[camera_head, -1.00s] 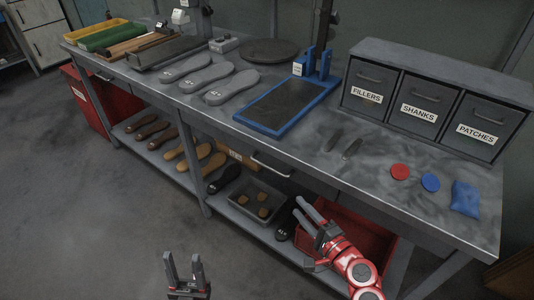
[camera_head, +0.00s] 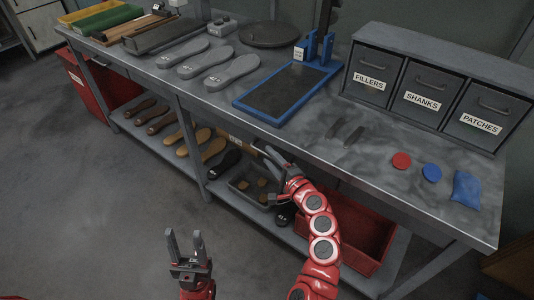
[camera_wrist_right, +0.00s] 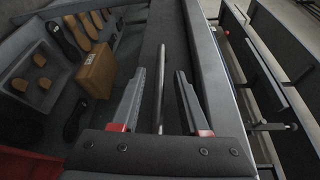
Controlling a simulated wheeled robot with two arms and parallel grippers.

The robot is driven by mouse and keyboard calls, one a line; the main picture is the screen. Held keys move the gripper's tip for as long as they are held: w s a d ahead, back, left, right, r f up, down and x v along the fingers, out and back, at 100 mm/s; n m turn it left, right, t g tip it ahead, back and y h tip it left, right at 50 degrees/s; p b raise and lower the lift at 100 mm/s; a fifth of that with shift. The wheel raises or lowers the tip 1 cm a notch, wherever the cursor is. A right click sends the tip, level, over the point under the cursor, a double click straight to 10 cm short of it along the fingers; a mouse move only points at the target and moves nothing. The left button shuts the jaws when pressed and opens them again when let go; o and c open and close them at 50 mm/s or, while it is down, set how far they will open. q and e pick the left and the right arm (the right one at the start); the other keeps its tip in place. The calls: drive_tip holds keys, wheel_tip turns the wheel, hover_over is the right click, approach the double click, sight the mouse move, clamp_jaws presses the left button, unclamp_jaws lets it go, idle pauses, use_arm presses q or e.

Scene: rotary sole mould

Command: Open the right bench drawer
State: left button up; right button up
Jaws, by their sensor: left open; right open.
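The right bench drawer is under the worktop, and its dark front (camera_wrist_right: 172,30) looks closed in the right wrist view. Its thin bar handle (camera_wrist_right: 160,85) runs lengthwise between the two fingers of my right gripper (camera_wrist_right: 160,72), which is open around it. I cannot see finger contact with the bar. In the head view my right gripper (camera_head: 270,156) is at the bench front, and hides most of the handle. My left gripper (camera_head: 183,235) is open and empty, pointing up over the floor, away from the bench.
The worktop (camera_head: 300,150) overhangs the drawer. On the lower shelf are a grey tray (camera_head: 238,188), a cardboard box (camera_wrist_right: 97,70), shoe lasts and a red crate (camera_head: 365,240). A blue frame (camera_head: 290,90), grey soles and labelled bins stand on top. Floor at the left is clear.

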drive_tip(key=shift+x, duration=1.2)
drive_tip(key=shift+c, duration=0.3)
clamp_jaws()
idle(0.4)
